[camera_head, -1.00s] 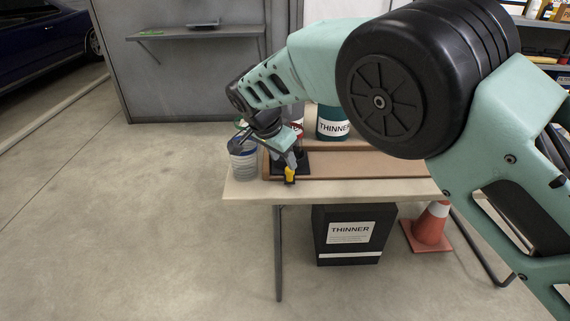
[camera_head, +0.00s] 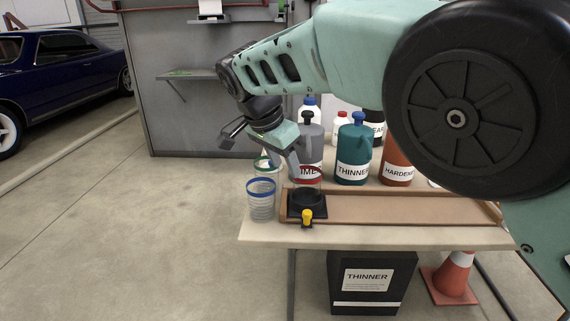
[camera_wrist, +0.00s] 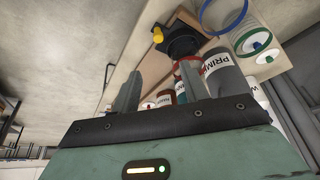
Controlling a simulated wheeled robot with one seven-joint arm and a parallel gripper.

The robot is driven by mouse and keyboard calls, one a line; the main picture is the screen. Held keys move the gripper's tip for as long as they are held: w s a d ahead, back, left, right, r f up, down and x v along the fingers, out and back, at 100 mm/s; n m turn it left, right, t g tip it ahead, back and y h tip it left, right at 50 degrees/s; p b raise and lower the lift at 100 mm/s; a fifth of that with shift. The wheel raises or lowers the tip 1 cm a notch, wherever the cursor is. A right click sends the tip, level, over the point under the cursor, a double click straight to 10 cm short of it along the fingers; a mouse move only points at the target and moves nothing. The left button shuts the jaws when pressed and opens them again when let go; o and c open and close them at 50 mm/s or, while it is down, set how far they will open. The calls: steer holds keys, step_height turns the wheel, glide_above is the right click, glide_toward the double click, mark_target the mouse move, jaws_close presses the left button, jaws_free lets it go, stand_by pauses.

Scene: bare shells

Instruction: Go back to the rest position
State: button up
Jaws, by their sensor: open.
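My gripper (camera_head: 289,158) hangs from my raised, bent arm near the left end of the workbench (camera_head: 270,234). In the wrist view its two grey fingers (camera_wrist: 160,88) stand well apart, with nothing held between them. In the head view it appears just above and behind a black stand (camera_head: 293,207) with a yellow knob (camera_head: 307,215). The stand also shows beyond the fingers in the wrist view (camera_wrist: 183,42). In the head view the fingertips are partly lost against the bottles.
A clear blue-rimmed cup (camera_head: 261,204) stands left of the black stand. Behind are a grey primer bottle (camera_head: 312,140), a teal thinner bottle (camera_head: 353,150) and a hardener bottle (camera_head: 396,165). A black thinner box (camera_head: 368,300) and a traffic cone (camera_head: 455,277) are below. Floor at left is clear.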

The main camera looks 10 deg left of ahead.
steer(key=s+d+r+n+g+y+p, duration=0.2)
steer(key=s+d+n+p, duration=0.5)
steer(key=s+d+n, duration=0.7)
steer(key=s+d+g+y, duration=0.1)
steer(key=s+d, duration=1.2)
steer(key=s, duration=0.3)
steer(key=shift+s+d+r+g, duration=0.2)
steer(key=shift+s+d+g, duration=0.1)
steer(key=shift+d, duration=0.1)
